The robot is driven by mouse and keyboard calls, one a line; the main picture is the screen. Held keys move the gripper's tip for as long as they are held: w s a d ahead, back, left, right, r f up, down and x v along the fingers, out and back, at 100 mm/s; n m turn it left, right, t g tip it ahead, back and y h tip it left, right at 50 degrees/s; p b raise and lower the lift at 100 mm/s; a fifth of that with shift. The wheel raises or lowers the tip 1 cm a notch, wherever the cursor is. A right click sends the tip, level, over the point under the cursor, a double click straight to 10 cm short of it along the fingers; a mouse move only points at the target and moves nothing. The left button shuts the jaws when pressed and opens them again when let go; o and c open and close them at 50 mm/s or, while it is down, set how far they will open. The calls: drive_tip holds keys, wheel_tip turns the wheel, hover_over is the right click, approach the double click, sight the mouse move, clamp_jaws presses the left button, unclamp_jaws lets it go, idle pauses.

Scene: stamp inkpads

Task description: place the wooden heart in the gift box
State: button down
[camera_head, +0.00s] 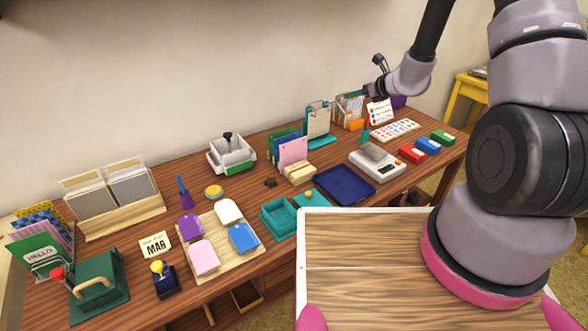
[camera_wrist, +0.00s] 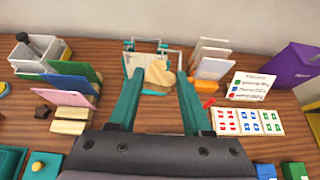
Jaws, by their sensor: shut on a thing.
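My gripper (camera_wrist: 159,82) has its two teal fingers closed around a pale wooden piece, the wooden heart (camera_wrist: 158,73), whose full outline is partly unclear. The heart is held at the fingertips, in front of a teal stand with a white sheet. In the head view my arm reaches over the back right of the table, and the heart cannot be made out there. An open teal box (camera_head: 280,224), which looks like the gift box, stands at the table's front middle. Its lid with a yellow knob (camera_head: 310,201) lies beside it. The box is partly cut off in the wrist view (camera_wrist: 10,160).
A blue tray (camera_head: 344,186) and a scale (camera_head: 376,162) lie right of the box. Upright cards (camera_head: 292,150) with wooden blocks stand behind the lid. A sticker sheet (camera_wrist: 249,123) and a purple bin (camera_wrist: 290,66) are on the right. Pads on a wooden board (camera_head: 218,262) lie left.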

drive_tip(key=a+f+n+g+y, duration=0.1)
drive_tip(key=a+f, duration=0.3)
drive_tip(key=f, duration=0.2)
drive_tip(key=a+f+n+y, duration=0.1)
drive_tip(key=a+f, duration=0.3)
drive_tip(key=f, duration=0.3)
hover_over(318, 153)
drive_tip(key=s+d, duration=0.3)
wheel_tip(318, 153, down, 5)
drive_tip(key=shift+w+f, duration=0.1)
drive_tip(key=shift+f, duration=2.5)
drive_tip(key=shift+c, duration=1.7)
unclamp_jaws()
drive_tip(key=shift+f, duration=0.15)
